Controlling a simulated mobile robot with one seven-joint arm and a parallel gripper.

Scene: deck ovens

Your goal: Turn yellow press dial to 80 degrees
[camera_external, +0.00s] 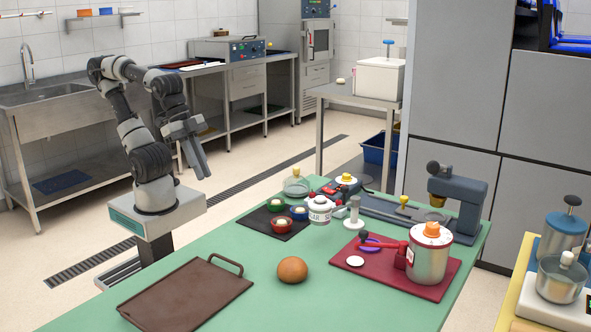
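My gripper (197,166) hangs in the air at the left, pointing down, beyond the left edge of the green table (385,308). It is far from the press and touches nothing; its finger gap is too small to read. A blue-grey press (470,203) stands at the back right of the table. A small yellow knob (403,199) sits on its low base, left of the column. Another yellow knob (346,178) sits on a white disc farther left. I cannot tell which is the press dial, and no angle marks are readable.
A brown tray (187,296) and an orange-brown ball (292,270) lie at the front. Small bowls (283,227) stand on a dark mat, beside a white labelled jar (320,211). A red board (440,289) carries a metal canister (427,264) with an orange knob.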

